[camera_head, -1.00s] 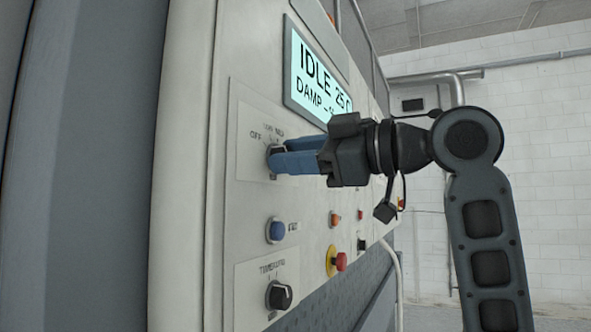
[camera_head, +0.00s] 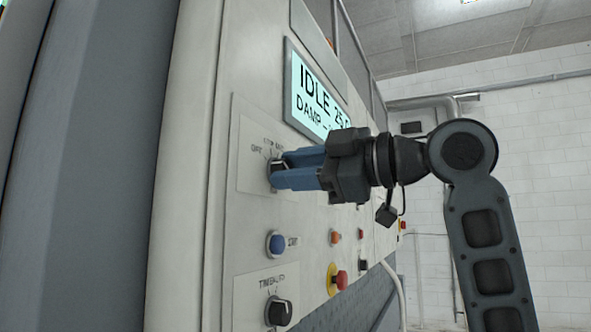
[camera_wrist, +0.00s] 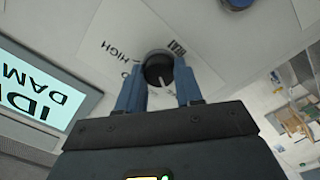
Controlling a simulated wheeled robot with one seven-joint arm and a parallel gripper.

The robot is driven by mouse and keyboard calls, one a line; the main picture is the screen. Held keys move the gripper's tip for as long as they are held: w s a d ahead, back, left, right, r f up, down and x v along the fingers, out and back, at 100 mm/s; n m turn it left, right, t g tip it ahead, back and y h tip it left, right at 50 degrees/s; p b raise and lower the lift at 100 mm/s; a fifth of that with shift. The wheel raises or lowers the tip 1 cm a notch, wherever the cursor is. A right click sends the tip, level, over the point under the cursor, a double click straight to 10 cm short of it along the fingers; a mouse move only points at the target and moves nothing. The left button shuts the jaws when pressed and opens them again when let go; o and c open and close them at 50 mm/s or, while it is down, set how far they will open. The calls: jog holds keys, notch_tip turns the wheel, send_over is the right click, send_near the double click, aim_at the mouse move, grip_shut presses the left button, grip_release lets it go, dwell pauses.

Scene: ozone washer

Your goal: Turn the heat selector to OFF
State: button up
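The heat selector (camera_head: 278,167) is a dark round knob on a pale label plate (camera_head: 250,178), below and left of the lit display. OFF is printed at its upper left, with more small lettering above it. My gripper (camera_head: 281,168) reaches it from the right, its two blue fingers either side of the knob. In the wrist view the knob (camera_wrist: 160,68) sits between the fingertips (camera_wrist: 158,72), which appear to touch its sides. A white pointer line shows on its face, toward the lower part of that view. In the head view the fingers partly hide the knob, so its setting is unclear.
The display (camera_head: 316,95) reads IDLE and DAMP. Below the selector are a blue button (camera_head: 276,243) and another dark knob (camera_head: 278,311). A red emergency button (camera_head: 341,281) and an orange button (camera_head: 336,237) are to the right. Open room lies right of the panel.

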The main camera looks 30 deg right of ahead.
jog(key=o, duration=0.5)
jog(key=shift+c, duration=0.2)
jog(key=b+v, duration=0.1)
jog(key=v, duration=0.7)
jog(key=shift+w, duration=0.1)
